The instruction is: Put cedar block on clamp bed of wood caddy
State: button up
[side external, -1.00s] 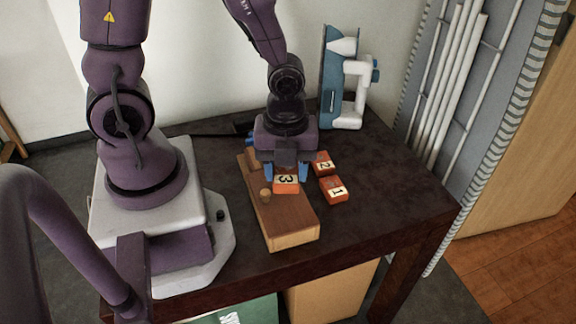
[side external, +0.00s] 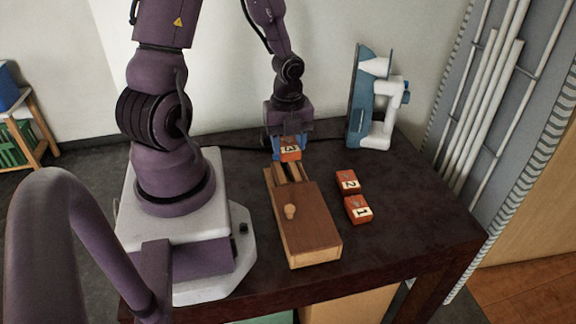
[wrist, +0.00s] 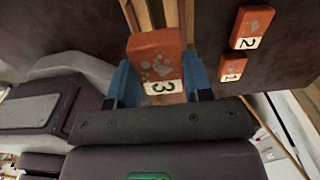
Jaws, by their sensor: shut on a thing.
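My gripper (side external: 290,150) is shut on an orange-red block marked 3 (side external: 291,155), with one blue finger on each side. In the wrist view block 3 (wrist: 157,60) sits between the fingers. The wooden caddy (side external: 310,232) is a long box with a brown top and a round knob. Its far end is open, with pale wooden rails (side external: 288,173). Block 3 is held over or just beyond this far end; its exact height is unclear. No block is labelled cedar, and I cannot tell a separate clamp bed from the rails.
Two more orange-red blocks, marked 2 (side external: 347,182) and 1 (side external: 358,209), lie on the dark table right of the caddy. A blue and white device (side external: 376,105) stands at the back right. The table's right side (side external: 425,205) is clear.

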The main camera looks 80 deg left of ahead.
aim_at(288, 161)
jog(key=shift+f, duration=2.75)
jog(key=shift+f, duration=0.1)
jog(key=o, duration=1)
notch_tip(288, 161, up, 12)
jog(key=shift+r, duration=0.1)
jog(key=d+r+n+t, duration=0.2)
jog(key=d+r+n, duration=0.2)
jog(key=r+n, duration=0.2)
jog(key=s+d+r+n+t, duration=0.1)
jog(key=d+r+n, duration=0.4)
jog(key=r+n, duration=0.1)
jog(key=s+d+r+n+t, duration=0.1)
jog(key=d+r+n+t, duration=0.1)
jog(key=d+r+n, duration=0.3)
jog(key=shift+s+r+n+t, duration=0.2)
jog(key=shift+r+n+t, duration=0.1)
jog(key=shift+r+n, duration=0.2)
